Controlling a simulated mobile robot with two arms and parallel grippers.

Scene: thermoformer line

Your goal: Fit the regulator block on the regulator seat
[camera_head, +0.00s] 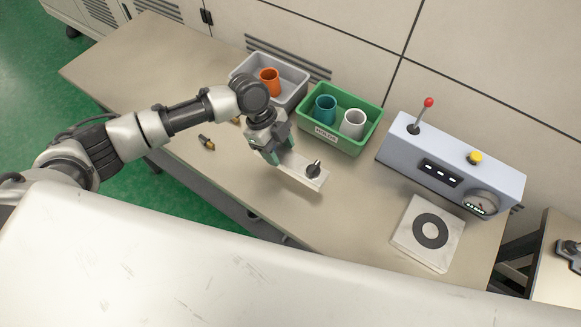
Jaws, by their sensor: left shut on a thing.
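My left gripper (273,156) is over the middle of the table, shut on the left end of a pale, flat block. This looks like the regulator block (296,170); a dark knob (314,170) sits near its right end. The gripper's fingers hide the block's left end. I cannot tell whether the block touches the table. No part is clearly marked as the regulator seat. A pale square plate with a dark ring (444,231) lies at the table's right, apart from the block. My right gripper is not in view.
A grey bin (292,103) holds an orange cup. A green bin (345,147) holds a teal cup and a white cup. A grey console (398,152) with a red-knobbed lever stands at right. Small brass fitting (207,143) lies left. The table's (120,75) far left is clear.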

